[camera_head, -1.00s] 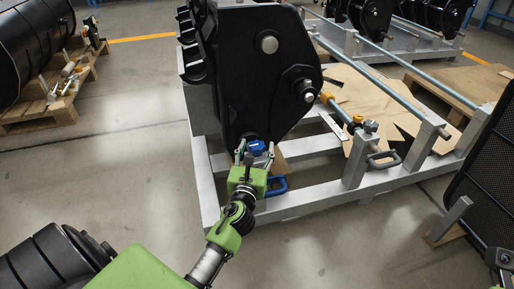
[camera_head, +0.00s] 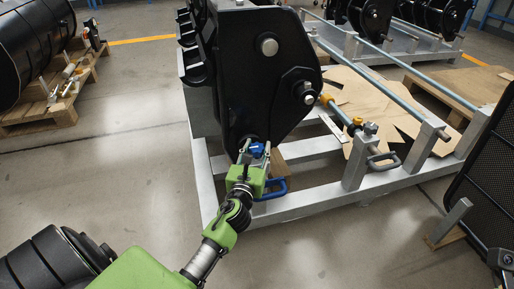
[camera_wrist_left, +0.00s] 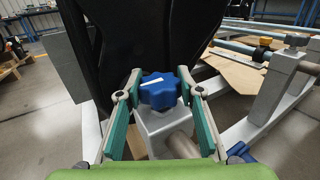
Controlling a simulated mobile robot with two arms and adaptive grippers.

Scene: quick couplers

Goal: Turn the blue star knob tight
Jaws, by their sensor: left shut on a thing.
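The blue star knob (camera_head: 257,149) sits low at the front of a large black attachment, on top of a grey metal post. In the left wrist view the knob (camera_wrist_left: 158,90) shows from above with a white mark on its top. My left gripper (camera_head: 256,154) has its fingers on either side of the knob. In the left wrist view the teal-padded fingers of this gripper (camera_wrist_left: 160,96) reach the knob's left and right sides and are shut on it. My right gripper is not in view.
The black attachment (camera_head: 270,85) stands on a grey metal frame (camera_head: 310,200) close beyond the knob. A blue handle (camera_head: 274,189) lies just right of my gripper. A dark mesh panel (camera_head: 490,180) stands at the right. Bare floor lies in front.

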